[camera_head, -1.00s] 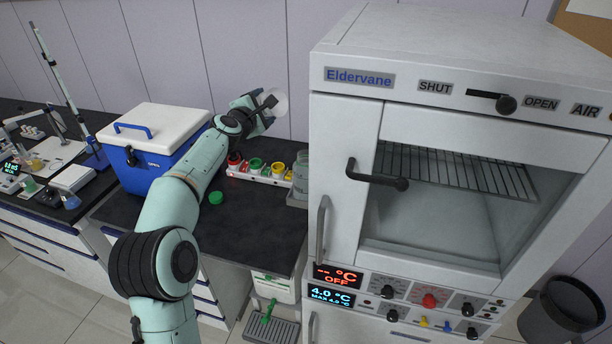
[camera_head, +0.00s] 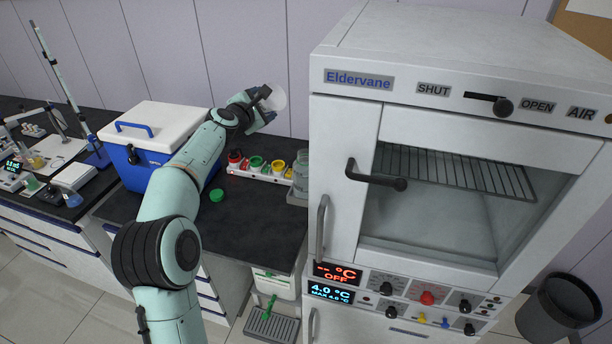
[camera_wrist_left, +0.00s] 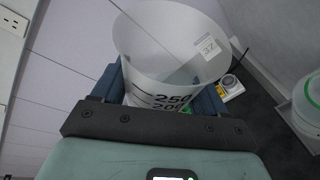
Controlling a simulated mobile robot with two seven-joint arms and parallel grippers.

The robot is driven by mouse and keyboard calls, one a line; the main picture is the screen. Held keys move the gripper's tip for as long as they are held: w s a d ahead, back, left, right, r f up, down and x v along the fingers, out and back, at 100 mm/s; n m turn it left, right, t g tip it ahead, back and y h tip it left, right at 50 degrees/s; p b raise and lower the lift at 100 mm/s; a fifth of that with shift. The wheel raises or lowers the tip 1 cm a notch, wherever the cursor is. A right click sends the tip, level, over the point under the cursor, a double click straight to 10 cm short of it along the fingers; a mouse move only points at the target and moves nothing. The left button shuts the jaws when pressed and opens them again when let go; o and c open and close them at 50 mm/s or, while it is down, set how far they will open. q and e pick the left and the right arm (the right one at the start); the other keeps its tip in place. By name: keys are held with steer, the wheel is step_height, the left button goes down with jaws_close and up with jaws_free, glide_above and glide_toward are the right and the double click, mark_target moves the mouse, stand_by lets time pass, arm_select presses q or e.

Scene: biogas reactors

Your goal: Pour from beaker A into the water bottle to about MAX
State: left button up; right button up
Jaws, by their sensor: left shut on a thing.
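My left gripper (camera_head: 262,108) is shut on a clear beaker (camera_head: 276,97), held up near the wall, above the back of the black bench. In the left wrist view the beaker (camera_wrist_left: 165,50) stands between the blue fingers, with black marks including 250 and 200 and a small label. I cannot make out a letter on it or any liquid level. A clear vessel (camera_head: 300,172) stands on the bench against the oven, below and right of the beaker, and may be the water bottle. A clear round vessel with a green ring (camera_wrist_left: 308,95) shows at the wrist view's right edge. My right gripper is out of view.
The tall white oven (camera_head: 345,150) closes off the right side. A blue cooler with a white lid (camera_head: 150,135) stands left of my arm.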

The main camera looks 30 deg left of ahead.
arm_select(q)
steer(key=shift+w+n, duration=0.15)
steer(key=shift+n, duration=0.25)
steer(key=n+h, duration=0.1)
steer(key=n+g+h, duration=0.1)
steer(key=shift+s+r+n, duration=0.15)
steer(key=shift+s+n, duration=0.05)
steer(key=shift+n, duration=0.2)
steer(key=n+h, duration=0.2)
steer(key=shift+r+n, duration=0.1)
steer(key=shift+n, duration=0.3)
steer(key=shift+r+n+h, duration=0.1)
steer(key=shift+n+h, duration=0.2)
steer(key=shift+n, duration=0.1)
